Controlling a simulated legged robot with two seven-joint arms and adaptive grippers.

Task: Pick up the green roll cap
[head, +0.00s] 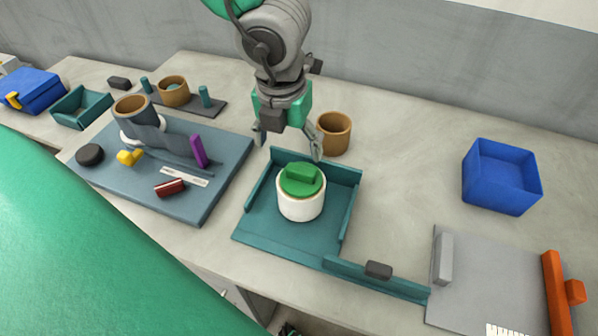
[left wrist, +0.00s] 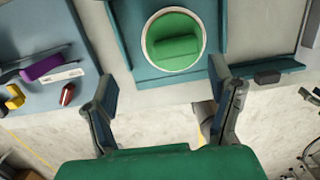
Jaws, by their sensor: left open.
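The green roll cap (head: 301,179) sits on top of a white roll (head: 301,206), which stands upright in a teal tray (head: 262,233). The cap has a raised green grip bar. In the left wrist view the cap (left wrist: 175,42) lies within the white ring of the roll, beyond and between the finger lines. My left gripper (head: 290,147) is open and empty, above and behind the cap, apart from it. Its fingers also show spread in the left wrist view (left wrist: 160,106). My right gripper is not in view.
A brown cup (head: 334,133) stands behind the tray. A blue-grey board (head: 186,207) with small tools lies to the left. A blue bin (head: 502,178) and a grey plate (head: 480,290) with an orange handle are to the right. Bare table lies between tray and bin.

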